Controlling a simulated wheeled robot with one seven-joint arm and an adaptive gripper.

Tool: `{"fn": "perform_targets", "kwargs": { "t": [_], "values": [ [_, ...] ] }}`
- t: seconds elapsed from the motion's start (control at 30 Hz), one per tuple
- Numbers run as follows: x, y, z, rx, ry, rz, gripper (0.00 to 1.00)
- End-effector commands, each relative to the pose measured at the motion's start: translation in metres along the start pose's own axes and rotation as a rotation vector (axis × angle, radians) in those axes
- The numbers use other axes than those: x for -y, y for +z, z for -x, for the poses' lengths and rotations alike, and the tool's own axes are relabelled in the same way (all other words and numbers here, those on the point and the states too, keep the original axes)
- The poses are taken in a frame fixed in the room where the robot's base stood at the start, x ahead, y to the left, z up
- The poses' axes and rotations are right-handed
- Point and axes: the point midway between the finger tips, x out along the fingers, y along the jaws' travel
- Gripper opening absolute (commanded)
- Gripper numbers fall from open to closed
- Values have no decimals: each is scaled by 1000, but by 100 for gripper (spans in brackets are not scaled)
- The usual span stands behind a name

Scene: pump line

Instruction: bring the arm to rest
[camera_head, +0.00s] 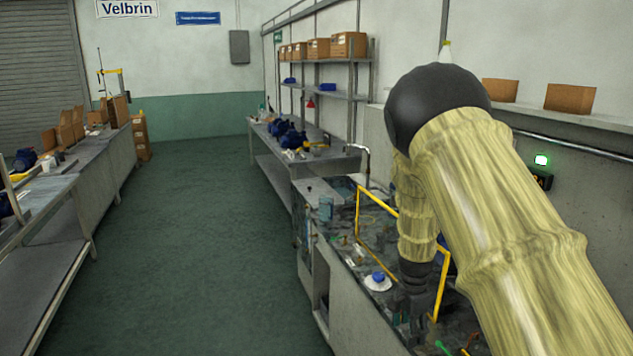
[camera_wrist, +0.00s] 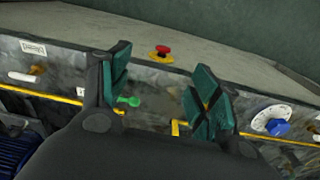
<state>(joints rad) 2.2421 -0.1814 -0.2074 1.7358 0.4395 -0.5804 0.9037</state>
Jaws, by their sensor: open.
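My gripper (camera_wrist: 160,95) shows in the wrist view with its two green-padded fingers spread apart and nothing between them. Beyond the fingers lies a cluttered dark bench panel with a green-handled part (camera_wrist: 129,101) and a red button on a yellow base (camera_wrist: 162,51). A white disc with a blue knob (camera_wrist: 277,127) is right of the right finger. In the head view my arm reaches down over the bench on the right, and the gripper itself is hard to make out there. The same blue-knobbed disc (camera_head: 378,281) lies left of the arm.
A yellow frame (camera_head: 358,215) stands up from the bench (camera_head: 345,300) close to my arm. A second bench with blue pumps (camera_head: 287,134) is behind it. A long table (camera_head: 92,165) runs along the left. The green floor (camera_head: 200,250) between is clear.

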Motion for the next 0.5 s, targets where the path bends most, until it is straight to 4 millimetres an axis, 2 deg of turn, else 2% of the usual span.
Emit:
{"fn": "perform_targets", "kwargs": {
  "t": [0.27,0.37,0.5],
  "values": [
    [-50,2,-65,-30,32,131,62],
    [-79,6,-98,-44,47,211,62],
    [-132,17,-147,-60,68,358,62]
  ]
}}
